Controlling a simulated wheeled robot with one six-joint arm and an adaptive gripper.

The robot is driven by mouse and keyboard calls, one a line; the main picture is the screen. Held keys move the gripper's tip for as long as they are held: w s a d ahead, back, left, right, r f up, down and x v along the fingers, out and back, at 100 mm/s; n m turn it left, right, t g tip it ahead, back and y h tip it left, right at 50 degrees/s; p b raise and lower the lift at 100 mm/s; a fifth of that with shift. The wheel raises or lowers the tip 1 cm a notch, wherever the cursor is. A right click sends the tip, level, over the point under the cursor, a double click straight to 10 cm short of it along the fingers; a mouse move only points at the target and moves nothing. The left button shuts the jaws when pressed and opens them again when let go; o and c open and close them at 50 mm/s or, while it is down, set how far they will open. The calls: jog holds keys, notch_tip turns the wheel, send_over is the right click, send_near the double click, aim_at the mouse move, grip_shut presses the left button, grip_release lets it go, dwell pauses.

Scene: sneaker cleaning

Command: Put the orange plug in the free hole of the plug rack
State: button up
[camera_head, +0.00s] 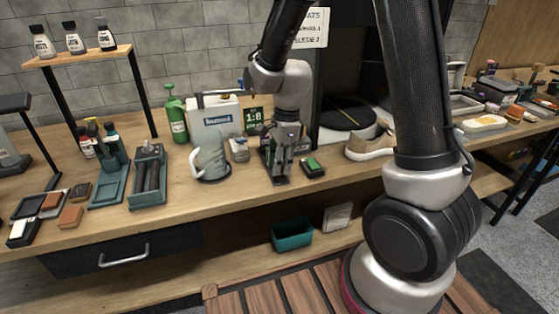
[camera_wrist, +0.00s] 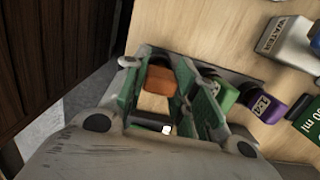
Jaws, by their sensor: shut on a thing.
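The orange plug (camera_wrist: 160,82) is between the green-padded fingers of my gripper (camera_wrist: 163,93), which is shut on it. In the head view my gripper (camera_head: 281,166) points down, low over the workbench. A grey bar, apparently the plug rack (camera_wrist: 238,78), shows beside the fingers in the wrist view. A green plug (camera_wrist: 228,97) and a purple plug (camera_wrist: 268,106) marked 1:4 are in line with it, beyond the right finger. The free hole is hidden, and I cannot tell whether the orange plug's lower end is in it.
A grey jug (camera_head: 209,160) stands left of my gripper and a green-topped block (camera_head: 312,166) right of it. A white container (camera_head: 216,121) and a green 1:8 card (camera_head: 253,119) stand behind. A shoe (camera_head: 370,147) is farther right. The bench front edge is close.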

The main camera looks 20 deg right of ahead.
jog(key=shift+f, duration=0.1)
jog(key=o, duration=1)
jog(key=r, duration=0.4)
jog(key=d+r, duration=0.1)
jog(key=r, duration=0.7)
jog(key=shift+d, duration=0.2)
